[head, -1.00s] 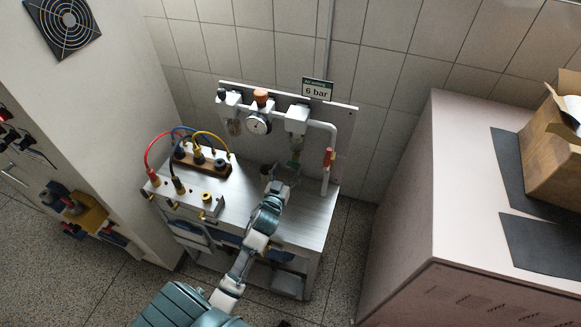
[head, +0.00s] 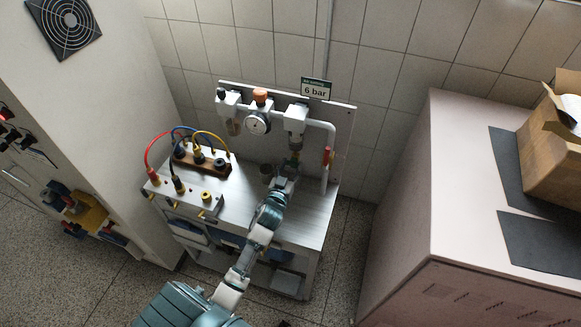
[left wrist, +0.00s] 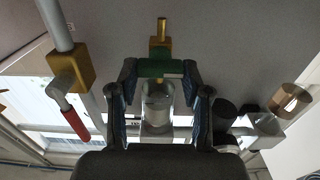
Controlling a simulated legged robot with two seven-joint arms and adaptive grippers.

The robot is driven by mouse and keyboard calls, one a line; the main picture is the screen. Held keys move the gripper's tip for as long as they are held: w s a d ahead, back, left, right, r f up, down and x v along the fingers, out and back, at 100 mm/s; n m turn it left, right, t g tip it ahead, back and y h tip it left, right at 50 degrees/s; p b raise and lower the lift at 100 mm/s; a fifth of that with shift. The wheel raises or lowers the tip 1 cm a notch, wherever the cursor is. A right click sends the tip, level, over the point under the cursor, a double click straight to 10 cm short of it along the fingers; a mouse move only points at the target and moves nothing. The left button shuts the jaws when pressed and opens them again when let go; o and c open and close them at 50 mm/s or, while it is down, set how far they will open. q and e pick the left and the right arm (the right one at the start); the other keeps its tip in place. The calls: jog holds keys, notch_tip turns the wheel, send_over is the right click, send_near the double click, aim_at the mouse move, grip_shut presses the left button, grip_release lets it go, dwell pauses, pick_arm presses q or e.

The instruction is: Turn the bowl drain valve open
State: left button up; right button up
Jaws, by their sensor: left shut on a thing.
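The green drain valve (left wrist: 160,68) shows in the left wrist view with a brass stem (left wrist: 160,42) beyond it. It sits at the end of the clear bowl (left wrist: 158,105) of the air unit (head: 296,118). My left gripper (left wrist: 160,72) has one finger on each side of the green valve and is shut on it. In the head view my left gripper (head: 287,170) is just below the bowl and hides most of the valve. My right gripper is not in view.
A white pipe (head: 333,140) with a red-handled valve (head: 327,156) is close on the right. A pressure gauge (head: 258,123) is left of the bowl. A manifold with coloured hoses (head: 200,160) stands on the metal bench (head: 310,215). A pink cabinet (head: 450,190) stands further right.

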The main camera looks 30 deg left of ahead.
pick_arm(q)
jog(key=m+p, duration=0.2)
jog(key=m, duration=0.1)
jog(key=shift+m, duration=0.4)
jog(key=shift+m+p, duration=0.5)
jog(key=m+p, duration=0.1)
jog(key=m, duration=0.1)
jog(key=shift+d+f+m, duration=0.1)
jog(key=shift+m, duration=0.3)
jog(key=m+p, duration=0.1)
jog(key=m, duration=0.6)
jog(key=shift+d+f, duration=0.1)
jog(key=shift+f, duration=0.05)
jog(key=shift+f+m+p, duration=0.1)
jog(key=shift+m+p, duration=0.25)
jog(key=shift+m, duration=1.15)
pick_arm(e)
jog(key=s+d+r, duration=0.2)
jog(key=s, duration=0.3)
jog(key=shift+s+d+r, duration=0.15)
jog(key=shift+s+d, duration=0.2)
